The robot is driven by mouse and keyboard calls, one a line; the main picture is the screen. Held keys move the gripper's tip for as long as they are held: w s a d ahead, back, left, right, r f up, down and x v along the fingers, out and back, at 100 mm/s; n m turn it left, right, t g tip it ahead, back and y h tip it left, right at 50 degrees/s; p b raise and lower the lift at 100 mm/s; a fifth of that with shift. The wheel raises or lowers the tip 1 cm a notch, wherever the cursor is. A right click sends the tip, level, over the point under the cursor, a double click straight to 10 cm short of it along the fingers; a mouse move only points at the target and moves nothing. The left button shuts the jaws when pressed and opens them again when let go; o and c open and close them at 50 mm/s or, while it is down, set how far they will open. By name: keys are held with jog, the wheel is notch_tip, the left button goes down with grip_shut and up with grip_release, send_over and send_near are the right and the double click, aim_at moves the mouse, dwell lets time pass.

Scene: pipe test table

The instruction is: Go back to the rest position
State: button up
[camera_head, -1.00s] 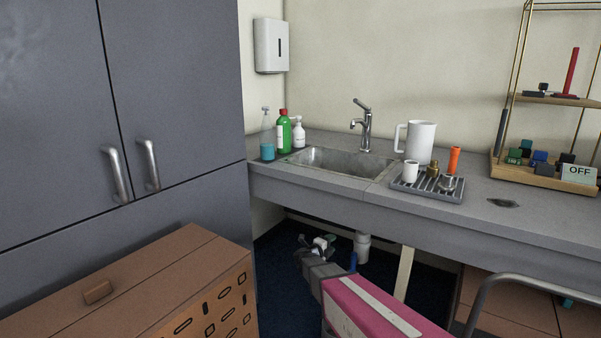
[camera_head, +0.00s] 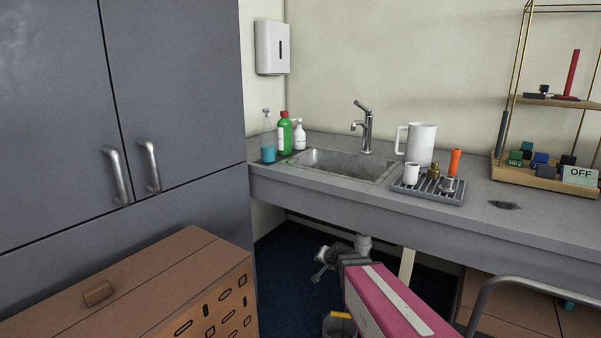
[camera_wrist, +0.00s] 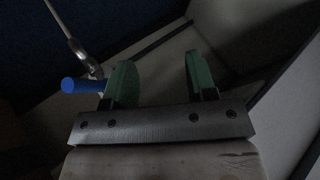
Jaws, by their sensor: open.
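My gripper (camera_wrist: 158,66) shows in the wrist view with two green fingers spread apart and nothing between them. In the head view, the grey end of my arm (camera_head: 326,266) is low under the counter, in front of the white drain pipe (camera_head: 363,243). The fingers are too small to make out clearly there. A blue cylindrical end (camera_wrist: 82,85) on or beside a metal rod shows just left of the left finger in the wrist view. I cannot tell whether they touch.
A drawer unit (camera_head: 150,285) and grey cupboard (camera_head: 180,90) stand at left. A grey container (camera_head: 337,328) with a yellow part is on the floor. A metal rail (camera_head: 500,282) is at lower right.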

jog(key=s+d+n+g+h, duration=0.1)
jog(key=s+d+g, duration=0.3)
jog(key=s, duration=0.5)
jog(key=s+d+n+g+h, duration=0.2)
jog(key=s+d+n+g, duration=0.1)
jog(key=s, duration=0.6)
jog(key=d+g, duration=0.1)
jog(key=d, duration=0.1)
jog(key=shift+d+f+n+g+h, duration=0.3)
jog(key=shift+d+n+g, duration=0.1)
